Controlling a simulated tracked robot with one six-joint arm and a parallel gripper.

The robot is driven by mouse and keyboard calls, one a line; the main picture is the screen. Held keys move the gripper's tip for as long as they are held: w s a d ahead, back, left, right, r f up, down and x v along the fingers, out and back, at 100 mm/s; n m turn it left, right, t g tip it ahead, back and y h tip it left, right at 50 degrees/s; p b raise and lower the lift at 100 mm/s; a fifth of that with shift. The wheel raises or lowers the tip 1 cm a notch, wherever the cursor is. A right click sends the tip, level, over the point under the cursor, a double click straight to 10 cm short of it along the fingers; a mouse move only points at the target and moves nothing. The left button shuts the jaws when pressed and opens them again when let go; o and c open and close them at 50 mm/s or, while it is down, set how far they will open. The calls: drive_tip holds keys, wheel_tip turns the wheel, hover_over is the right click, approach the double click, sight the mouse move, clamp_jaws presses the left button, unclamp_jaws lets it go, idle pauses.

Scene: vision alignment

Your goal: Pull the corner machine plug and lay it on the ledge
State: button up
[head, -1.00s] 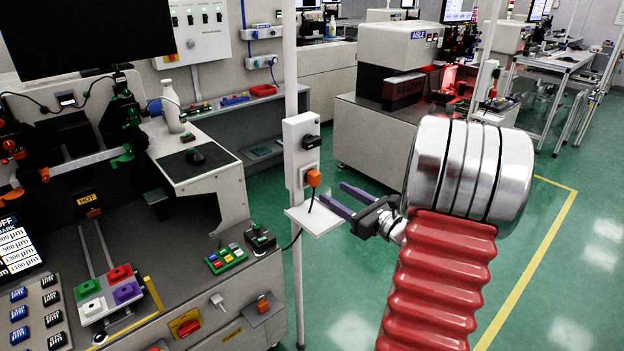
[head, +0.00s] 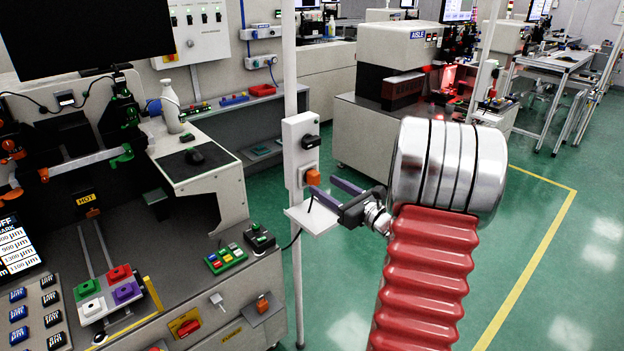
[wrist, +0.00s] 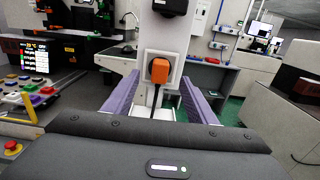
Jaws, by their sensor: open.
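The orange plug (head: 313,177) sits in the lower socket of the white box (head: 301,140) on the post. A dark cable hangs down from it. In the wrist view the plug (wrist: 159,71) is near the middle, between my two purple fingers. My gripper (head: 322,184) is open in the head view, with its fingertips close to the plug at about its height. I cannot tell whether they touch it. The small white ledge (head: 318,220) juts out below the plug, under my fingers, and shows bare apart from the cable.
A black rotary switch (head: 311,141) sits above the plug on the same box. The thin white post (head: 297,265) stands at the bench corner. A second orange plug (head: 262,304) is on the bench front. Open green floor lies to the right.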

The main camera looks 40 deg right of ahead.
sight(317, 181)
drive_tip(key=shift+w+a, duration=0.1)
drive_tip(key=shift+w, duration=2.1)
drive_tip(key=shift+c, duration=0.3)
clamp_jaws()
drive_tip(key=shift+s, duration=0.2)
drive_tip(key=shift+s, duration=0.7)
drive_tip(key=shift+s, duration=0.35)
drive_tip(key=shift+s, duration=0.7)
drive_tip(key=shift+s, duration=0.35)
